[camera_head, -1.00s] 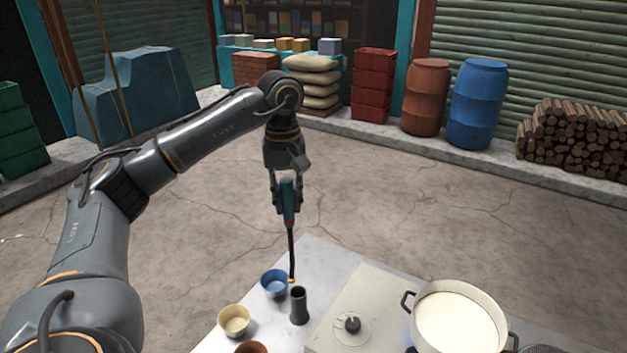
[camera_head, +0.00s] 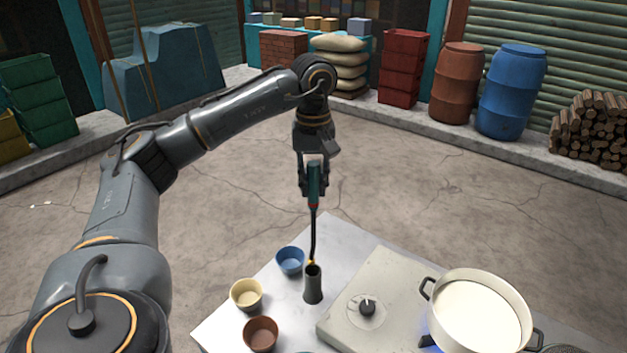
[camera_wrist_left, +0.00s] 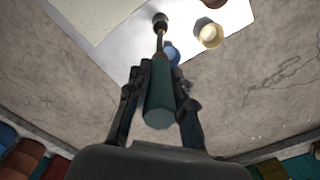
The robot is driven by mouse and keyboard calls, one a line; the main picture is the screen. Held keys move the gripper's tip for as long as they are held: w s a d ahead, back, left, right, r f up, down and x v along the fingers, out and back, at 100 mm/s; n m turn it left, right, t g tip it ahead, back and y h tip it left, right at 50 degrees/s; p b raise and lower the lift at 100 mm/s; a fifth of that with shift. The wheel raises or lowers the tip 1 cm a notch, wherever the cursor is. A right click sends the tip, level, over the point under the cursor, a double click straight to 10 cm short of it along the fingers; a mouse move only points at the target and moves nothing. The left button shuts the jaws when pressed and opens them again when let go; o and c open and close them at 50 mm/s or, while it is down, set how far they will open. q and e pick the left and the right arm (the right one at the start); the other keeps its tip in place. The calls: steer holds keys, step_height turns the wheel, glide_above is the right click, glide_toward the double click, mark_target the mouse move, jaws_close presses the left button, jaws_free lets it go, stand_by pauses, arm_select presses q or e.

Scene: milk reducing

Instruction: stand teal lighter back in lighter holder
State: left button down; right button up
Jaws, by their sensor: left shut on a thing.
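My left gripper (camera_head: 313,190) is shut on the teal lighter (camera_head: 314,180), which hangs upright with its long dark stem pointing down. The lighter's teal handle also shows between the fingers in the left wrist view (camera_wrist_left: 160,98). The dark cylindrical lighter holder (camera_head: 313,286) stands on the table, open at the top. The stem's yellowish tip (camera_head: 311,262) is at the holder's mouth, near its rim; I cannot tell whether it is inside or just behind. The holder also shows in the left wrist view (camera_wrist_left: 160,19). My right gripper is not in view.
A blue bowl (camera_head: 290,260), a cream bowl (camera_head: 246,295) and a brown bowl (camera_head: 260,335) stand left of the holder. A stove (camera_head: 345,312) with a knob is to its right, with a pot of milk (camera_head: 480,310) on it. The table (camera_head: 335,240) is bare behind the holder.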

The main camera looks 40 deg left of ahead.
mark_target(313, 206)
arm_select(q)
step_height(313, 206, down, 2)
steer(key=shift+f+b, duration=0.2)
steer(key=shift+b, duration=0.5)
steer(key=shift+f+b, duration=1.15)
steer(key=shift+f, duration=0.5)
steer(key=shift+f+b, duration=1.3)
steer(key=shift+f, duration=1.1)
steer(key=c, duration=1.1)
jaws_free()
step_height(313, 206, up, 12)
steer(key=shift+r, duration=0.1)
